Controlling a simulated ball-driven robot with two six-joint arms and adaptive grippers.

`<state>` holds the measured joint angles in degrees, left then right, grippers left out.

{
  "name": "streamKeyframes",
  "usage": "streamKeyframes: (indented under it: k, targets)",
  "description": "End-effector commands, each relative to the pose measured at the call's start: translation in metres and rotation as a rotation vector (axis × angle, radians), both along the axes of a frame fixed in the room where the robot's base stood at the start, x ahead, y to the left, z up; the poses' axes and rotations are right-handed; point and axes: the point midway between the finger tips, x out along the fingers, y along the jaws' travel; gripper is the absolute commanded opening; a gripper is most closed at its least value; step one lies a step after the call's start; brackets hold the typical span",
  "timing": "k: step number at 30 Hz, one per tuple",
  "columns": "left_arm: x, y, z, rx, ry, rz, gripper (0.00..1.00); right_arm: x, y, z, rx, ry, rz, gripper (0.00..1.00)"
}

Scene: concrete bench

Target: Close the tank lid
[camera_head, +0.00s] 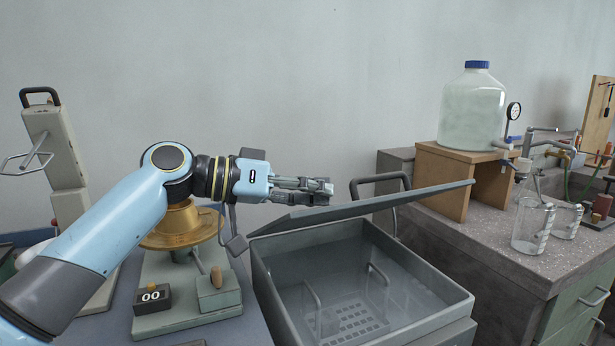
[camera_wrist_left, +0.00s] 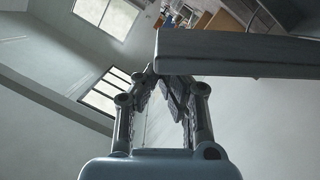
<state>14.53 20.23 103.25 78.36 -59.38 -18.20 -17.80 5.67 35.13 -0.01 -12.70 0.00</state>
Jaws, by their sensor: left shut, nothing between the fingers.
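The grey open-topped tank (camera_head: 262,285) stands at the front centre, with wire handles and a perforated plate inside. Its flat grey lid (camera_head: 400,199) stands raised and tilted along the tank's back, with the opening uncovered. A dark handle (camera_head: 378,178) shows above the lid. My left gripper (camera_head: 326,191) is shut and empty, just above the lid's upper edge, left of the handle. In the left wrist view, its closed fingertips (camera_wrist_left: 160,78) are by the end of the lid slab (camera_wrist_left: 235,52). I cannot tell whether they touch. My right gripper is out of view.
Left of the tank is a device with a brass bowl (camera_head: 184,228) and a display reading 00 (camera_head: 152,297). At right, a large bottle (camera_head: 472,108) stands on a wooden stand (camera_head: 452,181), with glass beakers (camera_head: 533,226) on the bench. A wall is behind.

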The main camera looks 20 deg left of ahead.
Motion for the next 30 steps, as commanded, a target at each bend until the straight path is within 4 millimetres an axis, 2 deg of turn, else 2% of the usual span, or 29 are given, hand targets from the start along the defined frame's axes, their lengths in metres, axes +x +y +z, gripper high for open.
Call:
streamKeyframes:
  k: [1,3,9,12,15,21,30]
  targets:
    - [-0.008,-0.008,-0.031,0.028,-0.025,-0.001,0.00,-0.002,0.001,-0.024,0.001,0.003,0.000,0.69]
    - [-0.017,-0.017,-0.053,0.070,-0.068,0.000,0.00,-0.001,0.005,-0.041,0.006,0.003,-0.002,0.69]
    - [-0.037,-0.037,-0.111,0.178,-0.174,0.000,0.00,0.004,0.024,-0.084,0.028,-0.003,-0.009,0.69]
    - [-0.043,-0.043,-0.134,0.221,-0.216,0.001,0.00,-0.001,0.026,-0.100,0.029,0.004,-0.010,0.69]
    - [-0.047,-0.047,-0.151,0.219,-0.216,0.001,0.00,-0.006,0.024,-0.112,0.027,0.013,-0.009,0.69]
    - [-0.051,-0.051,-0.171,0.219,-0.216,0.001,0.00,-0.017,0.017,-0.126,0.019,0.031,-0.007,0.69]
    - [-0.052,-0.052,-0.176,0.219,-0.219,0.001,0.00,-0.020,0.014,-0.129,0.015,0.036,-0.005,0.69]
